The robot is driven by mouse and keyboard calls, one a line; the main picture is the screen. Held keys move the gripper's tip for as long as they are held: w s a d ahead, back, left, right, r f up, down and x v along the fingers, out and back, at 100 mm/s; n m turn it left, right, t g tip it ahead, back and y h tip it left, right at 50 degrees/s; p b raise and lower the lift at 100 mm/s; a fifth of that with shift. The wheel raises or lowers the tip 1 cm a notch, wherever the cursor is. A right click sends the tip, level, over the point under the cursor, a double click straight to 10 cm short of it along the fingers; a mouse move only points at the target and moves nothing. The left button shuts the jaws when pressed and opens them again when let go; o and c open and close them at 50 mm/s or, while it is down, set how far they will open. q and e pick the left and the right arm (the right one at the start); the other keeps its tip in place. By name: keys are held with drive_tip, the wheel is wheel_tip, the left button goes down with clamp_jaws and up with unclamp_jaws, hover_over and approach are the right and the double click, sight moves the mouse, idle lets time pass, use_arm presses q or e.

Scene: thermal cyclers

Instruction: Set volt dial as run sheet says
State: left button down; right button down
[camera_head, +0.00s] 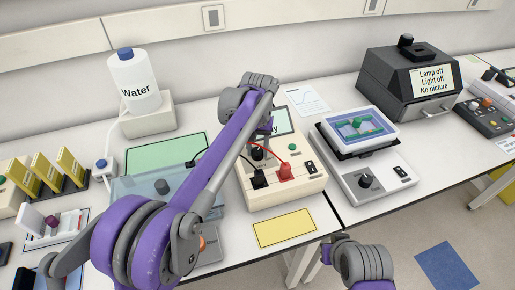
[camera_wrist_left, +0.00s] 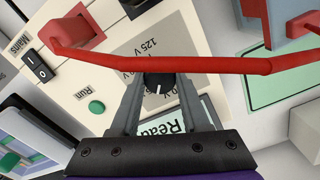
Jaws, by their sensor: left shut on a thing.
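The cream power supply (camera_head: 300,190) stands at the middle of the bench. Its volt dial is a black knob (camera_wrist_left: 160,86) with a white pointer line, on a grey label panel (camera_wrist_left: 172,45) where "125 V" shows; other marks are partly hidden. My left gripper (camera_wrist_left: 158,92) is shut on the knob, one finger on each side. In the head view my left arm covers much of the dial area. The supply's display (camera_wrist_left: 162,127) is partly hidden behind the fingers and seems to read "Ready". No readable run sheet shows.
A red lead (camera_wrist_left: 180,62) arches close over my left fingers from a red plug (camera_head: 284,173); a black plug (camera_head: 259,179) is beside it. A green Run button (camera_wrist_left: 96,107) and Mains switch (camera_wrist_left: 37,66) are nearby. A yellow card (camera_head: 284,228) lies in front.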

sight(257, 151)
use_arm(q)
drive_tip(key=shift+m, duration=1.9)
use_arm(e)
drive_tip(key=shift+r, duration=0.15)
use_arm(q)
drive_tip(key=shift+c, duration=1.9)
unclamp_jaws()
wheel_tip(257, 151, up, 11)
drive_tip(key=p, duration=0.1)
use_arm(e)
drive_tip(key=shift+w+r, duration=0.45)
drive_tip(key=shift+r, duration=0.3)
use_arm(q)
drive_tip(key=shift+f, duration=0.1)
